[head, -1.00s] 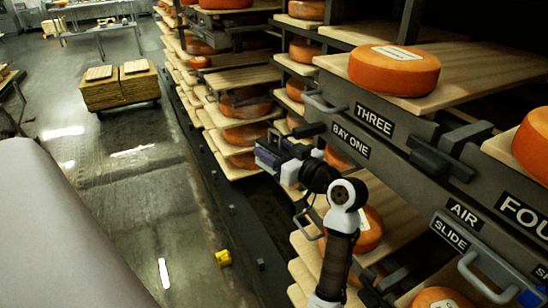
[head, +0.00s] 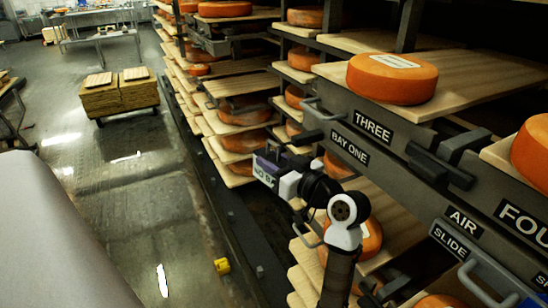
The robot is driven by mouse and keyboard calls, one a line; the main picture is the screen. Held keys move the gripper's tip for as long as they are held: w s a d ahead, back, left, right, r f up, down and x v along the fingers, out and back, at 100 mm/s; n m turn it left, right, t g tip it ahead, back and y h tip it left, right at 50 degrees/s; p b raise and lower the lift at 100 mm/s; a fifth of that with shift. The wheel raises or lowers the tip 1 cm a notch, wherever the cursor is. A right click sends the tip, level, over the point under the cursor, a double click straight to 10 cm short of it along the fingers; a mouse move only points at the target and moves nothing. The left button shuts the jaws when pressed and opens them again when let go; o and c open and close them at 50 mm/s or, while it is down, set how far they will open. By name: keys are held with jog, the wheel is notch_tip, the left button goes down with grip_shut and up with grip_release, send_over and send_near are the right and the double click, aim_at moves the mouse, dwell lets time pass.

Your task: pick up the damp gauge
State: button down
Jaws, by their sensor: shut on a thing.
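My gripper (head: 284,178) is at the end of my arm, left of the Bay One label and just in front of the rack. It points away from me, and its fingertips are mostly hidden by the wrist. It is shut on a small grey-purple thing with a dark, white-lettered face (head: 267,169), which I take to be the damp gauge. The lettering is only partly readable. The thing is held clear of the floor, beside the lower boards.
A dark handle (head: 311,135) juts out near the gripper. A yellow block (head: 222,266) lies on the floor.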

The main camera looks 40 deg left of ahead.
jog(key=s+d+p, duration=0.9)
jog(key=s+p, duration=0.2)
jog(key=s, duration=0.1)
jog(key=shift+s, duration=0.35)
dwell(0.4)
